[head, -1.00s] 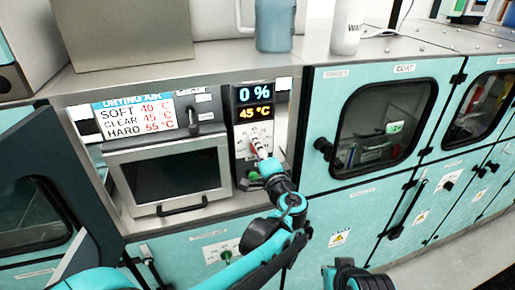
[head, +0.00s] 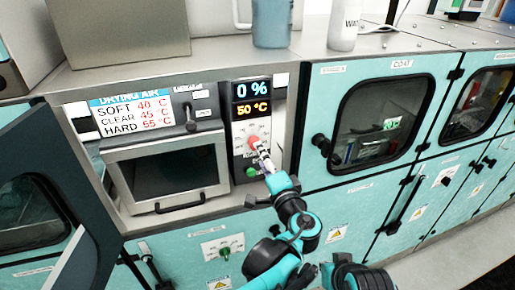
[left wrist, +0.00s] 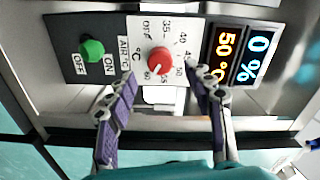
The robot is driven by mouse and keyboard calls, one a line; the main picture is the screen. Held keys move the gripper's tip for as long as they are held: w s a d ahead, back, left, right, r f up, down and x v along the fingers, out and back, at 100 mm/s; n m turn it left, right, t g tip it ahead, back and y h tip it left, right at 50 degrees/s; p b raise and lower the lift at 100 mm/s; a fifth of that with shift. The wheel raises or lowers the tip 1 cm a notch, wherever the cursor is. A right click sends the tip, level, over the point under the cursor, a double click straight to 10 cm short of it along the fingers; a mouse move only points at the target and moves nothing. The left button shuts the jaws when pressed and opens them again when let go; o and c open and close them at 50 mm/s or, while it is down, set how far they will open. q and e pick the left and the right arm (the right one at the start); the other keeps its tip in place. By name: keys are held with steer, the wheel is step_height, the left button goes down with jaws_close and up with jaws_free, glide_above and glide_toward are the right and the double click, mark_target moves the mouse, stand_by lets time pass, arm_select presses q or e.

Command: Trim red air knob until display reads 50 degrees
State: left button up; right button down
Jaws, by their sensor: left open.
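The red air knob (head: 254,143) sits on the white dial panel and also shows in the left wrist view (left wrist: 160,60). Its dial is marked from OFF through 35 to 60. The display (head: 252,108) shows 50 °C in orange below 0 % in blue; both readings also show in the left wrist view (left wrist: 222,55). My left gripper (head: 262,156) is at the dial panel, just below the knob. In the left wrist view its two fingers (left wrist: 160,85) are spread apart with nothing between them, and the knob stands clear of them. My right gripper is not seen.
A green knob (head: 251,172) marked ON and OFF sits below the red one. Left of the panel are an oven-like door (head: 167,173) and a drying-air sign (head: 132,113) listing 40, 45 and 55 °C. A blue jug (head: 271,22) and a white bottle (head: 344,25) stand on top.

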arm_select(q)
steer(key=v, duration=0.5)
stand_by(0.3)
steer(key=s+a+f+n+g+b, duration=0.1)
steer(key=s+a+f+n+g, duration=0.25)
steer(key=a+f, duration=0.45)
steer(key=s+a+f+n+g+b, duration=0.2)
steer(key=a+f+g, duration=0.25)
steer(key=a, duration=0.65)
steer(key=s+a+f+n+g+h+b, duration=0.2)
steer(key=s+f+n+h, duration=0.3)
steer(key=s+f, duration=0.5)
steer(key=shift+s+a+n+h, duration=0.15)
steer(key=shift+s+n+h, duration=0.15)
steer(key=shift+s+n, duration=0.45)
steer(key=shift+s+f, duration=0.1)
steer(key=shift+s, duration=0.05)
stand_by(2.6)
